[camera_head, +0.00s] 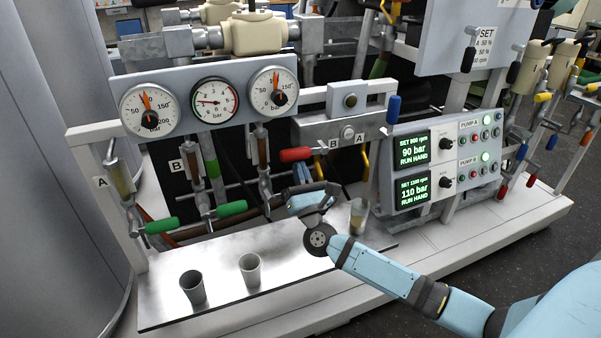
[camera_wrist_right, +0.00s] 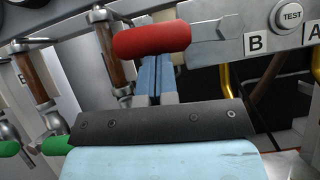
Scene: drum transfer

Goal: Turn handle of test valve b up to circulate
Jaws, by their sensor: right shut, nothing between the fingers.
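The red handle (camera_head: 295,154) beside the "B" label lies roughly level, its grip to the left of the valve body. It also shows in the right wrist view (camera_wrist_right: 152,38), with its metal lever running right toward the B label (camera_wrist_right: 256,43). My right gripper (camera_head: 299,172) is just below the red handle. Its blue fingers (camera_wrist_right: 154,68) are shut together and empty. Their tips reach up to the underside of the red grip; I cannot tell whether they touch. My left gripper is in neither view.
A blue handle (camera_head: 393,108) stands upright at the A side. A round TEST button (camera_wrist_right: 291,16) sits right of B. Green handles (camera_head: 231,208) are at the left. Cups (camera_head: 250,270) stand on the metal tray (camera_head: 300,283) below.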

